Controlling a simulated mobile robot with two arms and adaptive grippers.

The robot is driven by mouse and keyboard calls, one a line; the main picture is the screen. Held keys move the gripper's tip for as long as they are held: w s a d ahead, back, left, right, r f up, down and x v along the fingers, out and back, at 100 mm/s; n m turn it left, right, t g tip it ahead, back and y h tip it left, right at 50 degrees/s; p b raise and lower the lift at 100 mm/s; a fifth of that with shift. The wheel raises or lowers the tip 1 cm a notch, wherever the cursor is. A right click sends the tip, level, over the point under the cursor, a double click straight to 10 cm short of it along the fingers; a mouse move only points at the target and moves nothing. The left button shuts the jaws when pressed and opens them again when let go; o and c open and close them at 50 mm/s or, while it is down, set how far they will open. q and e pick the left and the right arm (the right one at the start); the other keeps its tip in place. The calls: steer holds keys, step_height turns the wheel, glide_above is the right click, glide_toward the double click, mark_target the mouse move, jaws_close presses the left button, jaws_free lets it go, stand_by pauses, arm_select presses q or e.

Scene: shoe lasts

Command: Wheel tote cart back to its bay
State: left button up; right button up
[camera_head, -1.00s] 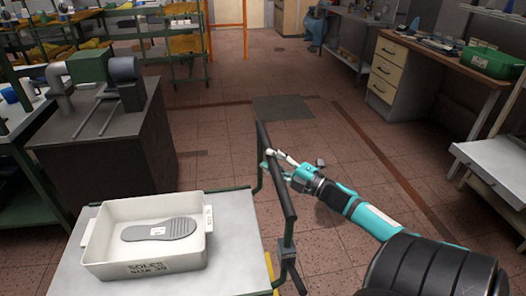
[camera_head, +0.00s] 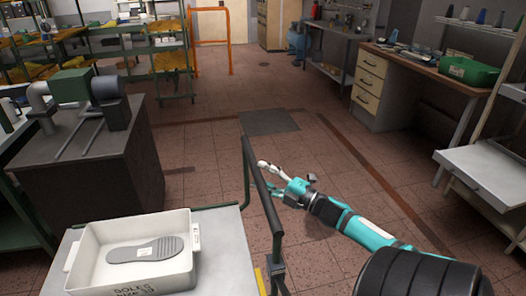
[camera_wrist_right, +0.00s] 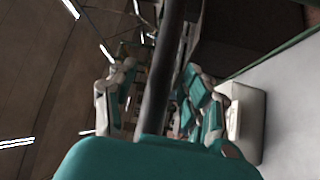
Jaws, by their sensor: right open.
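The tote cart (camera_head: 222,225) has a light grey top and a dark upright handle frame at its right end. A white tote (camera_head: 88,272) marked for soles stands on the top, with a grey sole (camera_head: 146,250) lying in it. My right gripper (camera_head: 264,175) is open at the right side of the handle bar (camera_head: 264,190). In the right wrist view, the bar (camera_wrist_right: 164,70) runs lengthwise through the gap between the spread fingers (camera_wrist_right: 160,105). I cannot tell whether they touch it. My left gripper is out of view.
A drawer desk (camera_head: 369,85) and a pale side table (camera_head: 490,175) line the right. Green shelving (camera_head: 140,70) and an orange frame (camera_head: 212,40) stand at the back. The tiled floor in the middle is clear.

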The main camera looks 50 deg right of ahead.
steer(key=v, duration=1.1)
steer(key=shift+s+d, duration=0.2)
steer(key=shift+s, duration=0.1)
